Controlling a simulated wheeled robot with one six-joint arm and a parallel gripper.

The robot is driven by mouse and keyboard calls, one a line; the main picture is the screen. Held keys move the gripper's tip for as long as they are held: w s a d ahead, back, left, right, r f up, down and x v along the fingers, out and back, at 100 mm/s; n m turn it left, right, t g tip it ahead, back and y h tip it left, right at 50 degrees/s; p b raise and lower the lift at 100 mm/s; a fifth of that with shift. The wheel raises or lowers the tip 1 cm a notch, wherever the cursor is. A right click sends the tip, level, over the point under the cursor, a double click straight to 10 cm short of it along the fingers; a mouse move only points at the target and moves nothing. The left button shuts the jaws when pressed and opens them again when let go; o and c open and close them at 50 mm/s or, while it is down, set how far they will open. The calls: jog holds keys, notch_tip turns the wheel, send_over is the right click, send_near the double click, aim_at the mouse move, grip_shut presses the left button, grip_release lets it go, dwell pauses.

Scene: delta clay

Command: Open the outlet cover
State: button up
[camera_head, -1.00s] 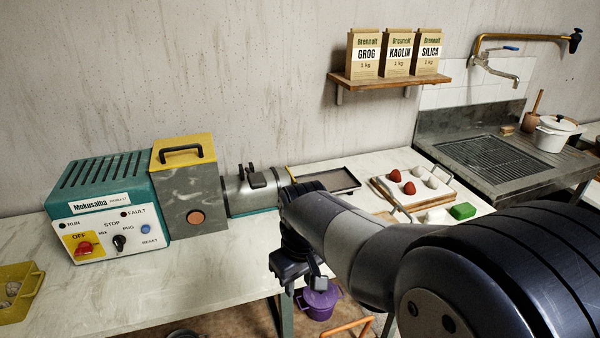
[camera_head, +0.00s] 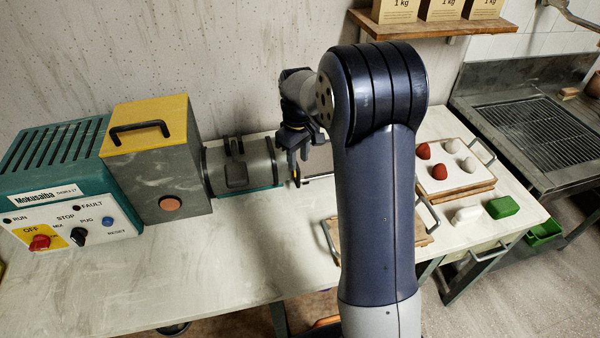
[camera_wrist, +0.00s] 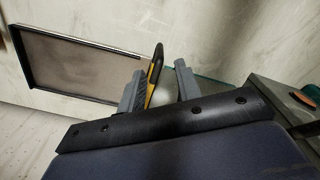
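The teal machine (camera_head: 60,165) has a grey barrel (camera_head: 262,160) on its right side, with black latch handles on top. The barrel's outlet end is largely hidden by my gripper, so I cannot make out the cover clearly. My gripper (camera_head: 296,160) is just right of that end, pointing down. In the wrist view a thin black-and-yellow piece (camera_wrist: 154,76), perhaps the cover's handle, stands between the two fingers of my gripper (camera_wrist: 158,82). The piece is close to the left finger, with a clear gap to the right one. Whether it touches the left finger cannot be told.
A board (camera_head: 455,190) with red and white lumps, a green block (camera_head: 503,207) and a sink (camera_head: 520,110) are to the right. A shelf (camera_head: 430,25) hangs above. The front left of the table (camera_head: 170,265) is clear.

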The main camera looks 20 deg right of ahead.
aim_at(299, 173)
notch_tip(299, 173, down, 8)
jog(key=shift+f+p, duration=0.2)
jog(key=shift+p, duration=0.15)
grip_shut()
dwell(0.5)
